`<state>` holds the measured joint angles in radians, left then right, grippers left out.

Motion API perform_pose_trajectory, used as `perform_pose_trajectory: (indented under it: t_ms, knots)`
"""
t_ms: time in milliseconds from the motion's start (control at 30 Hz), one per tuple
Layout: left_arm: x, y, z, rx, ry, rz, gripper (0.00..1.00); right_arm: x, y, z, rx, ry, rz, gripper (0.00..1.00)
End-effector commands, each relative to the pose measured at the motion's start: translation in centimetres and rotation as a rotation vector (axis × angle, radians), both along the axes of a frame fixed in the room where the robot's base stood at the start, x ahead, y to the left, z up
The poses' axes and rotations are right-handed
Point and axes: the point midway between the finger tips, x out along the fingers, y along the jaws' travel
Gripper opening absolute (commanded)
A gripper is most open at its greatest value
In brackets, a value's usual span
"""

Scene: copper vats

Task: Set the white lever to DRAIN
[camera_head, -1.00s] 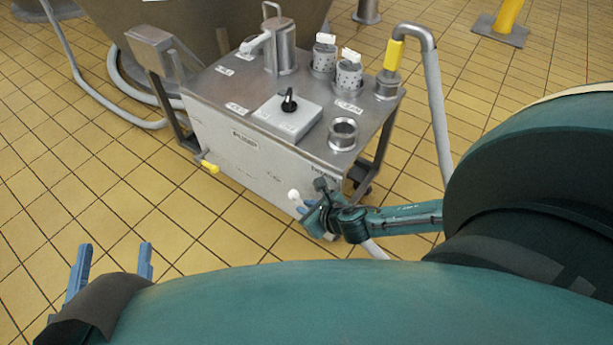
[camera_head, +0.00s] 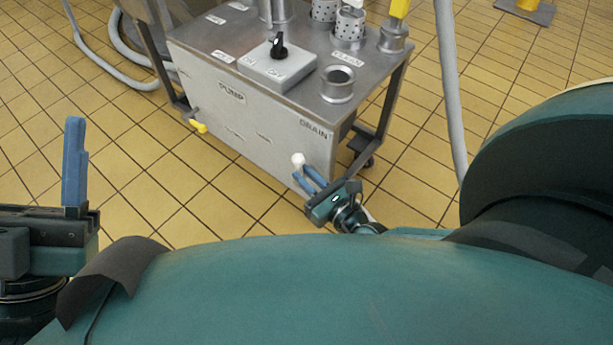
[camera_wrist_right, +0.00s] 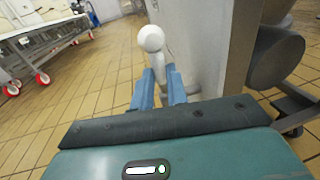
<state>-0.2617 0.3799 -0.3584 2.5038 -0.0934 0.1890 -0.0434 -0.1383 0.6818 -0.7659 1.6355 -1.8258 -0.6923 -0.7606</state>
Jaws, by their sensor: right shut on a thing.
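The white lever's ball knob (camera_head: 298,159) shows low on the right part of the steel cart's front panel (camera_head: 240,125), below and left of the DRAIN label (camera_head: 313,130). The PUMP label (camera_head: 231,92) is farther left. My right gripper (camera_head: 309,178) is shut on the lever just below its knob. In the right wrist view the white knob (camera_wrist_right: 151,38) stands above the blue fingers (camera_wrist_right: 160,88), with the white stem between them. The lever's pivot is hidden. My left gripper (camera_head: 75,165) is at the left edge, away from the cart; only one blue finger shows clearly.
The cart's top carries a grey box with a black knob (camera_head: 279,46) and a round steel port (camera_head: 338,82). A yellow valve handle (camera_head: 198,127) sticks out low at left. A grey hose (camera_head: 449,90) hangs at right. Tiled floor before the cart is clear.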

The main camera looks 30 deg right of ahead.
Motion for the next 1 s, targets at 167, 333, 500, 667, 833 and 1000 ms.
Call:
perform_pose_trajectory:
  t_ms: [167,333,500,667,833,1000]
  knots:
    - [-0.05,0.01,0.07,0.001,-0.007,0.000,0.58,-0.09,0.06,-0.12,0.012,-0.026,0.001,0.00]
    - [-0.06,0.01,0.06,0.001,-0.009,0.000,0.58,-0.09,0.03,-0.11,0.015,-0.034,0.001,0.00]
    - [-0.06,0.01,0.08,0.001,-0.009,0.000,0.58,-0.09,0.03,-0.10,0.015,-0.035,0.000,0.00]
    - [-0.07,0.01,0.09,0.001,-0.009,0.000,0.58,-0.09,0.02,-0.09,0.015,-0.035,0.000,0.20]
    - [-0.08,0.01,0.10,0.000,-0.009,-0.001,0.58,-0.08,0.02,-0.08,0.014,-0.034,0.000,0.34]
    - [-0.07,0.01,0.10,0.000,-0.009,-0.001,0.58,-0.06,0.00,-0.08,0.014,-0.034,0.000,0.37]
